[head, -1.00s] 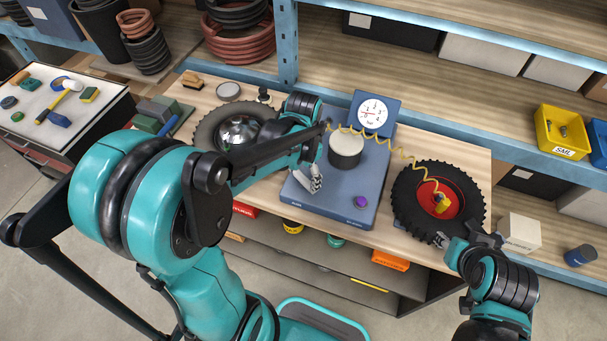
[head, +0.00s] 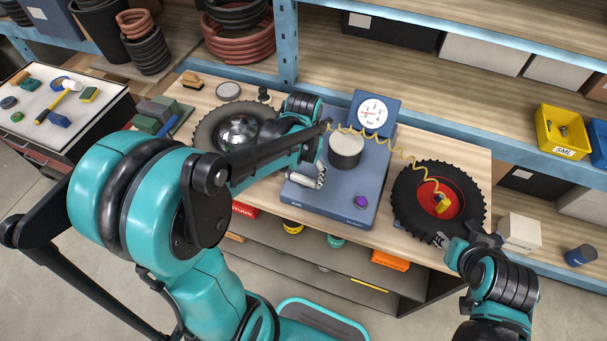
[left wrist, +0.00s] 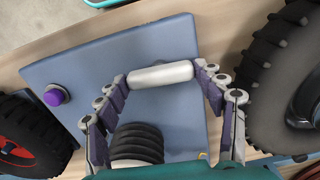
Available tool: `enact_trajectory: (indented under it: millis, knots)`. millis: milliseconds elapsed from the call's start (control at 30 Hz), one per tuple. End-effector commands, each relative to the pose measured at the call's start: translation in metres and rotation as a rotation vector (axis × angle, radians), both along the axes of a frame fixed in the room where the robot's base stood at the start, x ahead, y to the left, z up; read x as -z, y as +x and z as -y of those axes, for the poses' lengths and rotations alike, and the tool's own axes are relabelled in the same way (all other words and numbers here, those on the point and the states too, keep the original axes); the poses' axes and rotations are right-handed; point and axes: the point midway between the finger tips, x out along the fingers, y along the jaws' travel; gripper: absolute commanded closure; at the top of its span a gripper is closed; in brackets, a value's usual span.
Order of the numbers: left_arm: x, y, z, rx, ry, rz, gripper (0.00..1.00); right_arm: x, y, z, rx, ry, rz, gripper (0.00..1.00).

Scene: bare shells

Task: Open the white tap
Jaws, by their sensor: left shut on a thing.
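The white tap shows in the left wrist view as a white bar-shaped handle (left wrist: 160,75) over the blue panel, between my left fingertips. My left gripper (left wrist: 163,80) is shut on it, one finger at each end. In the head view my left gripper (head: 310,176) is over the left part of the blue panel (head: 330,205), and the handle is mostly hidden by the fingers. My right gripper (head: 470,240) is at the lower right, close to the tyre with the red hub (head: 468,190); its fingers look spread and empty.
A pressure gauge (head: 373,113) stands behind the panel. A yellow coiled hose (head: 400,153) runs to the red-hubbed tyre. Another tyre (head: 208,132) lies left of the panel.

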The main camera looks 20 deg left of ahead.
Motion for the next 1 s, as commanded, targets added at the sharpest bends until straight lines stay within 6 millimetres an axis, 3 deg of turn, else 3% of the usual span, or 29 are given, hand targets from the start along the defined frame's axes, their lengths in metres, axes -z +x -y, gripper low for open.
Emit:
enact_trajectory:
  millis: [633, 667, 733, 1000]
  knots:
    - [0.0005, -0.0007, 0.0001, -0.065, 0.0, -0.001, 0.6, 0.0003, 0.0, 0.0, 0.0, 0.0, 0.0, 0.62]
    - [0.0005, -0.0007, 0.0001, -0.065, 0.0, -0.001, 0.26, 0.0003, 0.0, 0.0, 0.0, 0.0, 0.0, 0.62]
    - [0.0005, -0.0007, 0.0001, -0.065, 0.0, -0.001, 0.1, 0.0003, 0.0, 0.0, 0.0, 0.0, 0.0, 0.62]
    - [0.0002, -0.0003, 0.0, -0.064, 0.0, -0.001, 0.1, 0.0002, 0.0, 0.0, 0.0, 0.0, 0.0, 0.62]
